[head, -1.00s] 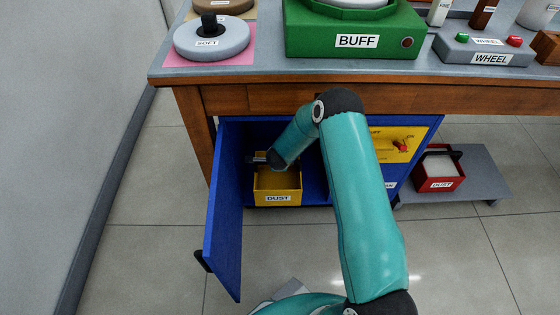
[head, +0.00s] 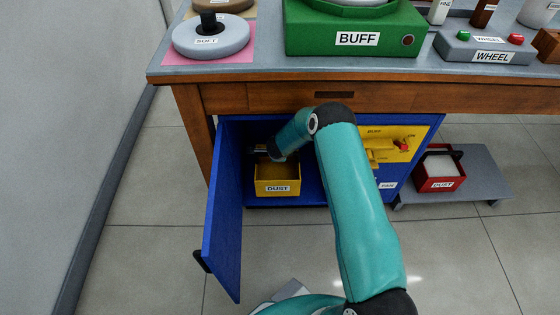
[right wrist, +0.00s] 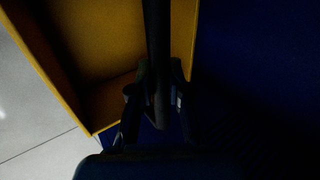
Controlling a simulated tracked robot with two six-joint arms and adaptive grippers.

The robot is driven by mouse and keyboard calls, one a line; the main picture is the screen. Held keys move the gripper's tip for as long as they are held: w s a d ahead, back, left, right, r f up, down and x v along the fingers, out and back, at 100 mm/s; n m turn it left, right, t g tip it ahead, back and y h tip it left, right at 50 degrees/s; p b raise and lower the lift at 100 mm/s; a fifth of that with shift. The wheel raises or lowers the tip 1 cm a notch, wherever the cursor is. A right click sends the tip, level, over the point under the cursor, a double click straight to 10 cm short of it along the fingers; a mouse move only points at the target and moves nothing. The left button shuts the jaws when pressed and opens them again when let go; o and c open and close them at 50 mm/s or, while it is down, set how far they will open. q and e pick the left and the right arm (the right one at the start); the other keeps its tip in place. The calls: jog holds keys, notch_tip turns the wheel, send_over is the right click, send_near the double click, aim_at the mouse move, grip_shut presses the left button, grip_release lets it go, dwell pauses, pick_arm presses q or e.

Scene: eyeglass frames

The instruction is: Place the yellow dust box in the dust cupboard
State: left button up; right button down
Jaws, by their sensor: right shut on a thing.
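The yellow dust box (head: 290,186), labelled DUST, is inside the opening of the blue cupboard (head: 313,190), left of its yellow panel. Its front wall is just behind the cupboard's front edge. I cannot tell whether it rests on the floor. The blue door (head: 224,225) stands open on the left. My right gripper (head: 259,151) is at the back of the box, partly hidden by my wrist. In the right wrist view my fingers (right wrist: 155,95) are shut around the dark handle bar (right wrist: 157,40) of the yellow box (right wrist: 85,45). My left gripper is out of view.
A red dust box (head: 439,170) sits on a grey platform (head: 483,182) to the right. The wooden bench (head: 240,98) overhangs the cupboard. The floor in front is mostly clear.

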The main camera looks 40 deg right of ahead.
jog(key=f+b, duration=0.1)
jog(key=f, duration=0.1)
jog(key=f+b, duration=0.1)
jog(key=f, duration=0.1)
jog(key=shift+w+d+f, duration=0.15)
jog(key=shift+w+f, duration=0.05)
jog(key=shift+f, duration=0.1)
jog(key=shift+r, duration=0.1)
jog(key=c, duration=1.1)
grip_release()
